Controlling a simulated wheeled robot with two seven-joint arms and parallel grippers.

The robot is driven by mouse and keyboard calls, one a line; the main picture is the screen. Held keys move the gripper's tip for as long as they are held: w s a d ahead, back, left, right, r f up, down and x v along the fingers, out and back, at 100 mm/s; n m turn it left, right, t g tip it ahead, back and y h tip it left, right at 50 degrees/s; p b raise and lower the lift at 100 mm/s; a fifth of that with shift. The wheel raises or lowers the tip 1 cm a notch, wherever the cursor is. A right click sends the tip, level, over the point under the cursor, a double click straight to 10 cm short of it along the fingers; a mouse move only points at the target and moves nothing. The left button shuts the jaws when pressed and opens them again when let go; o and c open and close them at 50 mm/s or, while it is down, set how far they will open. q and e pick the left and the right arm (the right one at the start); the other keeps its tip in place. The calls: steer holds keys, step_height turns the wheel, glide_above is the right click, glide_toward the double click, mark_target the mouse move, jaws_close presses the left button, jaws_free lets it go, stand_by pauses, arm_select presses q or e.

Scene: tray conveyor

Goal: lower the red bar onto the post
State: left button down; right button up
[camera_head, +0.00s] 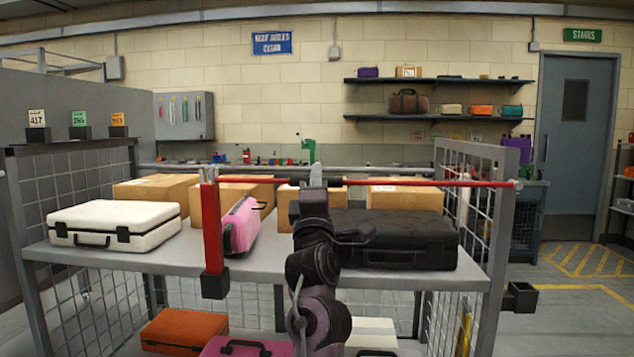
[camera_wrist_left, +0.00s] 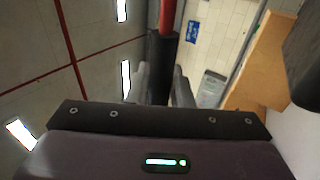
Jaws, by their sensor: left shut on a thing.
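The thin red bar (camera_head: 420,183) runs level across the head view, with a dark sleeve around its middle. My left gripper (camera_head: 316,180) is shut on that sleeve. In the left wrist view the gripper (camera_wrist_left: 161,88) has its fingers on both sides of the dark sleeve (camera_wrist_left: 161,62), with a red part (camera_wrist_left: 168,14) beyond it. At the left the bar meets an upright red piece (camera_head: 212,235) with a black block at its foot. The bar's right end overlaps a grey upright (camera_head: 503,235) in the picture; I cannot tell if they touch. My right gripper is not in view.
Behind the bar, a shelf (camera_head: 270,262) holds a white case (camera_head: 115,222), a pink case (camera_head: 242,225), a black case (camera_head: 408,240) and several cardboard boxes. A small black bracket (camera_head: 522,297) sits low at right. Floor is free at far right.

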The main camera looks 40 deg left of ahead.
arm_select(q)
steer(key=c, duration=1.3)
jaws_free()
steer(key=b+v, duration=0.1)
steer(key=v, duration=0.6)
steer(key=shift+s+d+f, duration=0.15)
steer(key=shift+s+d, duration=0.1)
steer(key=shift+s, duration=0.05)
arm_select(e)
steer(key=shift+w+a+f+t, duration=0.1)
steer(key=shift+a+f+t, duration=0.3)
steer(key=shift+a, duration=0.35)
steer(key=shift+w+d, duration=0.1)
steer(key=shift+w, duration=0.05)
